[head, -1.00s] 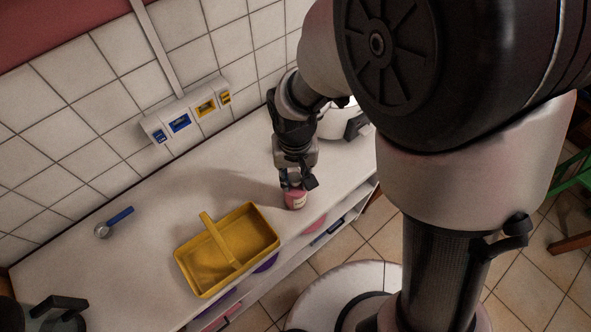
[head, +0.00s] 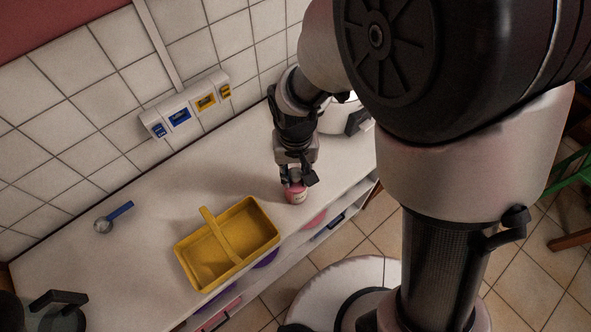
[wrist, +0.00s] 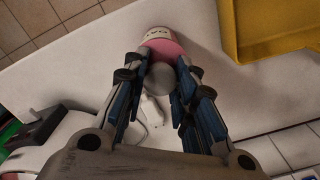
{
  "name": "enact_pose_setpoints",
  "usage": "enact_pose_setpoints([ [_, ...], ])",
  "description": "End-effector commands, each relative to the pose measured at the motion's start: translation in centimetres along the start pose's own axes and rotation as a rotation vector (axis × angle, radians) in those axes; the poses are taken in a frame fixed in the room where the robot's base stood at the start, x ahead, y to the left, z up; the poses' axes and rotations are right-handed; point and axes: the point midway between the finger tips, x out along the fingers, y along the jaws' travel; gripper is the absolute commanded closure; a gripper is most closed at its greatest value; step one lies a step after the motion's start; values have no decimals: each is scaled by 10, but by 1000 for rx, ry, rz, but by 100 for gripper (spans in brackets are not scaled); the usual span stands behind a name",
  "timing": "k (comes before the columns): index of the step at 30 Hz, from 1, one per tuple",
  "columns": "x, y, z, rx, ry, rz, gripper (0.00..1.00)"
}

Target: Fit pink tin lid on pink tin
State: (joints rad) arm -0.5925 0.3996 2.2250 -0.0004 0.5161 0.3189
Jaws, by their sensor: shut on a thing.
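The pink tin (head: 297,197), with a pale label on its side, stands upright on the white counter near its front edge. In the wrist view the tin (wrist: 158,32) shows beyond my fingertips. My gripper (head: 298,180) points down right over the tin. In the wrist view my gripper (wrist: 160,68) is shut on the pink tin lid (wrist: 167,48), with a round grey part facing the camera between the fingers. The lid is at the tin's top. I cannot tell whether it is fully seated, and the fingers hide most of the rim in the head view.
A yellow basket (head: 193,252) with a handle stands left of the tin. A blue-handled utensil (head: 119,211) lies further left. A white appliance (head: 336,121) is behind my gripper. Shelves with items (head: 265,258) lie below the counter. The counter behind the basket is clear.

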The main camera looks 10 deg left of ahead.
Motion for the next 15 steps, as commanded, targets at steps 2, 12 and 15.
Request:
enact_pose_setpoints([
  [2, 1, 0, 0, 0, 0, 0, 98],
  [12, 3, 0, 0, 0, -1, 0, 98],
  [15, 3, 0, 0, 0, -1, 0, 71],
])
